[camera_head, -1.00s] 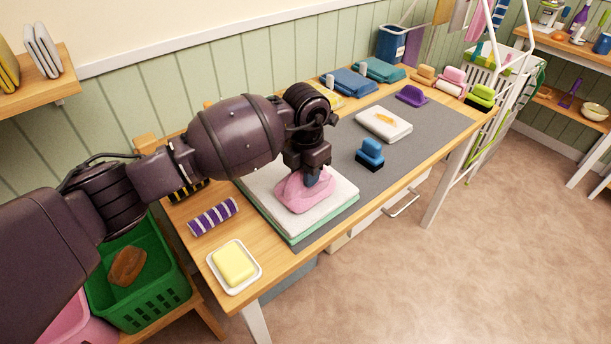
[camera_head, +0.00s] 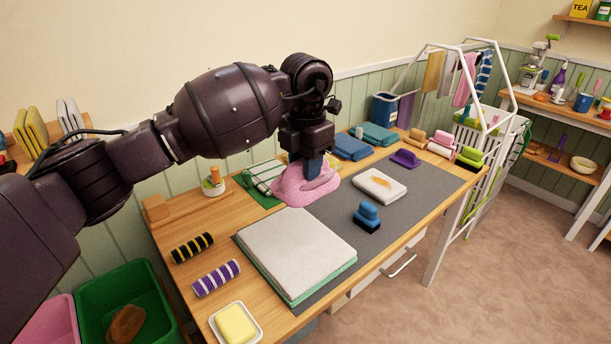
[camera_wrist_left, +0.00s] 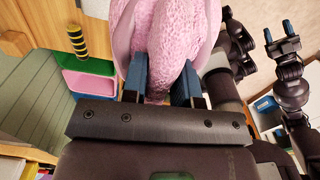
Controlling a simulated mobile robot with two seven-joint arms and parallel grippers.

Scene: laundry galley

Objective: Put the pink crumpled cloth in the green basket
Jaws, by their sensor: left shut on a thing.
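The pink crumpled cloth (camera_head: 300,188) hangs from my left gripper (camera_head: 313,168), raised above the table behind the folded white cloth. In the left wrist view the cloth (camera_wrist_left: 172,35) bulges between the blue fingers of the left gripper (camera_wrist_left: 160,82), which are shut on it. The green basket (camera_head: 164,281) is at the lower left in the head view, partly cut off, with a brown item (camera_head: 127,325) inside. My right gripper (camera_wrist_left: 279,32) shows only in the left wrist view, its fingers apart and empty.
A folded white cloth (camera_head: 295,250) lies on the grey mat. Striped rolls (camera_head: 217,278) and a yellow block in a white dish (camera_head: 237,323) are near the table's left end. A pink container (camera_head: 55,328) stands beside the green basket. A blue-black brush (camera_head: 367,216) stands on the mat.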

